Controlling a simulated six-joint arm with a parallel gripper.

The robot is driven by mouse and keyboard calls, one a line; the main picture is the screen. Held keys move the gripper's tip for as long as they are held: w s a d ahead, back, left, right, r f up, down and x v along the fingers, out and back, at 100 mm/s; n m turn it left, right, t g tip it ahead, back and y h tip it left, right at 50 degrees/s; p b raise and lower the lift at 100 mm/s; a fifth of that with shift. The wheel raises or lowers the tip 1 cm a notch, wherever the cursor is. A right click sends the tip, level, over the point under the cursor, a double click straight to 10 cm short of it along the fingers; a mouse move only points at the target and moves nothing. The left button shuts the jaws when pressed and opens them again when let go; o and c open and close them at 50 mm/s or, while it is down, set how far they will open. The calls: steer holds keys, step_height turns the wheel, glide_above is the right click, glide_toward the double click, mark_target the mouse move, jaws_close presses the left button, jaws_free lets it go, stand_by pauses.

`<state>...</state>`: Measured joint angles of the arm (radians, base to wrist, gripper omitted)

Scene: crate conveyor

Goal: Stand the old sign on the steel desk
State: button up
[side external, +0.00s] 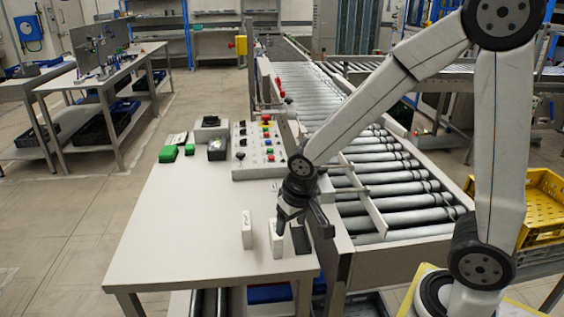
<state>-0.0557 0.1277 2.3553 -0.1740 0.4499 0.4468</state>
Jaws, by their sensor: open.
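The pale desk (190,235) fills the lower middle of the side view; I take it as the steel desk. Two small white upright slabs stand near its front right: a left one (247,230) and a right one (276,240). I cannot tell whether either is the old sign; no lettering shows. My gripper (301,228) points down at the desk's right edge. It is open, close beside the right slab, and its left finger overlaps that slab's top in the picture. A dark block-like shape (300,240) shows below the gripper, partly hidden.
A control panel (243,172) with coloured buttons stands at the desk's back right. Green boxes (168,154) and a dark box (217,149) lie left of it. A roller conveyor (395,185) runs along the right, with a yellow crate (545,205) beyond. The desk's left middle is clear.

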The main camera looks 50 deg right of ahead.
steer(key=s+n, duration=0.1)
steer(key=s, duration=0.1)
steer(key=s+n, duration=0.1)
steer(key=s, duration=0.1)
steer(key=s+f, duration=0.1)
steer(key=shift+s+d+n+y, duration=0.3)
steer(key=shift+s+n+y, duration=0.1)
